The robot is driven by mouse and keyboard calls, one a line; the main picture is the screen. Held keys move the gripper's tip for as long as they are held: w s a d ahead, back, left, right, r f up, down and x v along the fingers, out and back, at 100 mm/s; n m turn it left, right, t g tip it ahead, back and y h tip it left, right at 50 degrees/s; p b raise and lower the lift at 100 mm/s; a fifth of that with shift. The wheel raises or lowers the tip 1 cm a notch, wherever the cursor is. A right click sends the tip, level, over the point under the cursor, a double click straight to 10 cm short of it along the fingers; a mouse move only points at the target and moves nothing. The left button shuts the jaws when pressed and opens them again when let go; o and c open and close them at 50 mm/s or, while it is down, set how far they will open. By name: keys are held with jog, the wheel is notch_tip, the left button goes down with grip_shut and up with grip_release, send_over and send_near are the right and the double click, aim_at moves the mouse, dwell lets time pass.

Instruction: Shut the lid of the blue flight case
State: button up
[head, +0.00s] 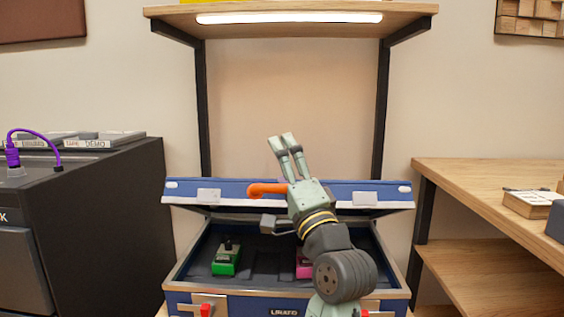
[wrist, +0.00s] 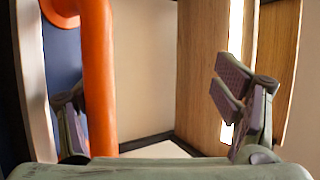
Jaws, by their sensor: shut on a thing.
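The blue flight case (head: 241,304) stands in the middle of the head view. Its blue lid (head: 335,195), edged in pale metal, is raised, with a dark gap between it and the case. An orange handle (head: 267,188) is at the lid's front and also shows in the wrist view (wrist: 98,75). In the wrist view the handle partly hides the left finger, and the right finger stands to the right. My arm hides part of the lid and case.
A green pedal (head: 226,259) and a partly hidden pink pedal (head: 304,267) lie inside the case. A black cabinet (head: 105,200) is at the left, a wooden bench (head: 475,178) at the right. A lit wooden shelf (head: 290,30) hangs above the lid.

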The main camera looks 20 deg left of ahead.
jog(key=shift+t, duration=0.3)
jog(key=shift+w+d+b+v, duration=0.15)
jog(key=shift+b+v, duration=0.65)
jog(key=shift+v, duration=1.4)
jog(key=shift+w+d+b+v, duration=0.2)
jog(key=shift+b+v, duration=0.55)
jog(key=shift+v, duration=1.45)
jog(key=shift+c, duration=0.8)
jog(key=shift+s+d, duration=0.25)
jog(key=shift+s, duration=0.1)
jog(key=shift+c, duration=0.9)
jog(key=shift+s+d+r, duration=0.1)
jog(key=shift+s+d, duration=0.1)
jog(key=shift+s, duration=0.1)
jog(key=shift+c, duration=1.2)
jog(key=shift+f, duration=0.35)
jog(key=shift+a+f, duration=0.1)
jog(key=shift+a, duration=0.15)
